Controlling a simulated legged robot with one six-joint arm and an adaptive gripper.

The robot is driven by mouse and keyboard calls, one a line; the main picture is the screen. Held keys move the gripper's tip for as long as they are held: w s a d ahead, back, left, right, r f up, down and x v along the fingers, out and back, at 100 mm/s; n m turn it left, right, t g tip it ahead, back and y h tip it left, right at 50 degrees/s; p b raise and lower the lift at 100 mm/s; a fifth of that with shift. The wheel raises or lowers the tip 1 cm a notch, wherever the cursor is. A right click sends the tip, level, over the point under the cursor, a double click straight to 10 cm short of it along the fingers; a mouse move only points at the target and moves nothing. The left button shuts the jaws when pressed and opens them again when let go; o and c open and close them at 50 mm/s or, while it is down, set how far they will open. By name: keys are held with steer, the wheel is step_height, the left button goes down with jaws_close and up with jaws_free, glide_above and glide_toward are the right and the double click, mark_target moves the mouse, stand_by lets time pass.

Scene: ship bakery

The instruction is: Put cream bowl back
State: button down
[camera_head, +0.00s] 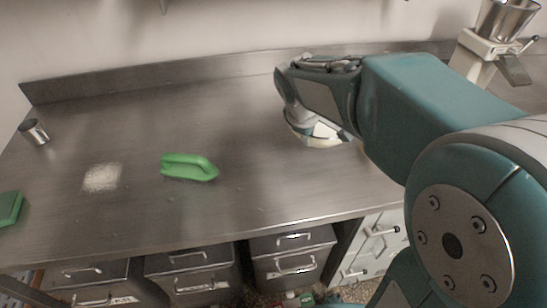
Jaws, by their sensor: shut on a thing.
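The cream bowl (315,136) shows as a pale rounded shape under my gripper, over the right half of the steel counter. My gripper (300,112) is shut on it. My arm and gripper hide much of the bowl, so its contents and the exact grip on its rim cannot be made out. I cannot tell whether the bowl touches the counter or hangs just above it.
A metal cup (33,131) is at far left, with a green object (9,208) below. A grinder-like machine (490,45) stands at back right. Drawers (190,272) sit underneath.

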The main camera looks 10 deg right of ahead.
steer(key=w+a+f, duration=0.1)
steer(key=a+f, duration=0.1)
steer(key=w+a+f, duration=0.1)
steer(key=a+f, duration=0.1)
steer(key=a, duration=0.1)
steer(key=w+a+f, duration=0.2)
steer(key=f, duration=0.1)
steer(key=shift+a+f, duration=0.1)
steer(key=shift+a, duration=0.25)
steer(key=shift+w+a+f, duration=0.1)
steer(key=shift+a+f, duration=0.05)
steer(key=shift+f, duration=0.75)
steer(key=shift+w+a+f, duration=0.1)
steer(key=shift+f, duration=0.75)
steer(key=shift+f, duration=0.1)
steer(key=c, duration=0.8)
jaws_free()
steer(key=shift+s, duration=0.1)
steer(key=v, duration=1.2)
